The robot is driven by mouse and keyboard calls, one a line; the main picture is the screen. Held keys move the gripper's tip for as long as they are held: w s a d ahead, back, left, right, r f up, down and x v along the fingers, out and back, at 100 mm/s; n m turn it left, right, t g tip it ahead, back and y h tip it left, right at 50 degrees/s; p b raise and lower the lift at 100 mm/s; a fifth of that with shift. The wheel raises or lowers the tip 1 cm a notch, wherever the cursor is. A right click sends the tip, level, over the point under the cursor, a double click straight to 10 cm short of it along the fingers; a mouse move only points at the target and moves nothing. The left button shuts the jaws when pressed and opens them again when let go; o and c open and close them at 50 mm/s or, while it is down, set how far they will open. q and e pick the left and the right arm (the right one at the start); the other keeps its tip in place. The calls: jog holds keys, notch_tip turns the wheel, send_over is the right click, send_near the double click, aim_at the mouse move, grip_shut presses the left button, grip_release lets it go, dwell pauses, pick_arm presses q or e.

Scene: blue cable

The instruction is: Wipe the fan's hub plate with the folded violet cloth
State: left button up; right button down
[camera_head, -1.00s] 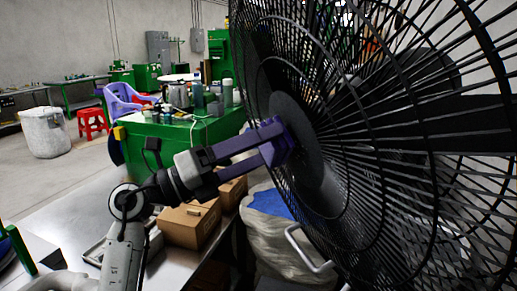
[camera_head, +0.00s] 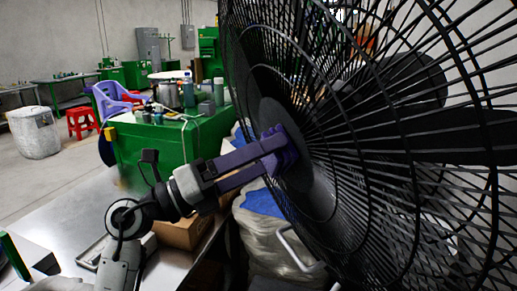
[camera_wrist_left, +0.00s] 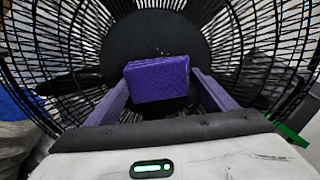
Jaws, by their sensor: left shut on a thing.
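The large black fan (camera_head: 400,130) fills the right side of the head view. Its round dark hub plate (camera_head: 318,190) faces left; in the left wrist view the hub plate (camera_wrist_left: 150,40) is a black disc behind the cloth. My left gripper (camera_head: 272,156) is shut on the folded violet cloth (camera_head: 285,152), which shows as a violet block (camera_wrist_left: 157,79) between the fingers in the left wrist view. The cloth lies in front of the lower part of the plate and appears against it; exact contact is hidden. My right gripper is not in view.
The fan's wire cage (camera_head: 275,75) surrounds the hub. Below my left arm are a cardboard box (camera_head: 185,234) and a metal tabletop (camera_head: 60,215). A pale sack (camera_head: 265,240) stands under the fan. A green cabinet (camera_head: 140,155) stands behind.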

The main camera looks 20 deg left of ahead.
aim_at(278, 167)
pick_arm(q)
jog(key=shift+s+d+r+p, duration=0.1)
jog(key=shift+s+d+p, duration=1)
jog(key=shift+s+d, duration=0.45)
jog(key=shift+a, duration=0.1)
jog(key=shift+w+a, duration=1.15)
jog(key=shift+w, duration=0.1)
jog(key=shift+w+a+b, duration=0.55)
jog(key=shift+w+a, duration=0.7)
jog(key=shift+w, duration=0.3)
jog(key=shift+b+v, duration=1)
jog(key=shift+v, duration=1.9)
